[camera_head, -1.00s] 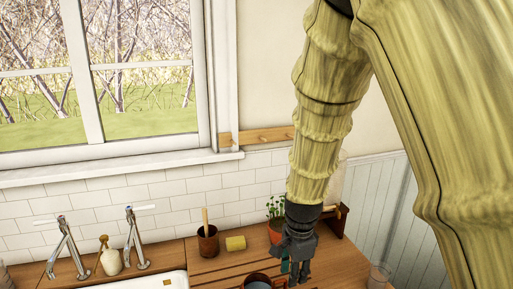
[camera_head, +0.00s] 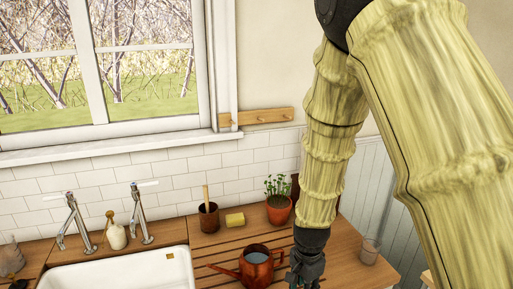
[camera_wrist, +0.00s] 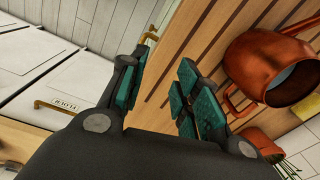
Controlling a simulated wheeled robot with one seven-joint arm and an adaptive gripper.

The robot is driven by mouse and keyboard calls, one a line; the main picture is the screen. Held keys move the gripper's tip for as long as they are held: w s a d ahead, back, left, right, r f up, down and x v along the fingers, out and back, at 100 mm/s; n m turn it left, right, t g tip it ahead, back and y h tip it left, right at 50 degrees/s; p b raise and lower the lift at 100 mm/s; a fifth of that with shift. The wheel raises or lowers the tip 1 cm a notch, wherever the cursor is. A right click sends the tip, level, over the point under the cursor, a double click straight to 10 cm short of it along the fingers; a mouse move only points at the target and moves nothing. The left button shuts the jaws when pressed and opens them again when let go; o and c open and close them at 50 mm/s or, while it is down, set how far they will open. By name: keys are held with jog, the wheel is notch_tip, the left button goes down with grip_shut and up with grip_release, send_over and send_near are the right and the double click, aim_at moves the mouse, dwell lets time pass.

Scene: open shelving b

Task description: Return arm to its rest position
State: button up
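My gripper (camera_head: 305,276) hangs at the end of my arm, low in the head view. It is over the wooden counter (camera_head: 228,244), just right of a copper watering can (camera_head: 257,265). In the wrist view my gripper (camera_wrist: 160,82) has its two teal-padded fingers spread apart, with bare counter boards showing between them. Nothing is held. The watering can (camera_wrist: 262,62) lies to the right of the fingers there, apart from them. My arm runs down from the upper right of the head view and hides part of the counter's back right.
A potted plant (camera_head: 279,208), a brown pot with a stick (camera_head: 208,218) and a yellow block (camera_head: 235,219) stand along the back wall. A glass (camera_head: 369,251) stands at the right edge. A white sink (camera_head: 120,275) with taps is on the left.

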jog(key=s+d+f+n+b, duration=0.3)
jog(key=s+f, duration=0.6)
jog(key=f, duration=0.3)
jog(key=s+d+f+n+b, duration=0.3)
jog(key=s+f+n, duration=0.1)
jog(key=s+f, duration=0.6)
jog(key=s+d+f+n+b, duration=0.3)
jog(key=s+f, duration=0.6)
jog(key=f, duration=0.5)
jog(key=shift+s+d+f+n+g, duration=0.25)
jog(key=shift+d+n+g, duration=0.1)
jog(key=shift+n, duration=0.25)
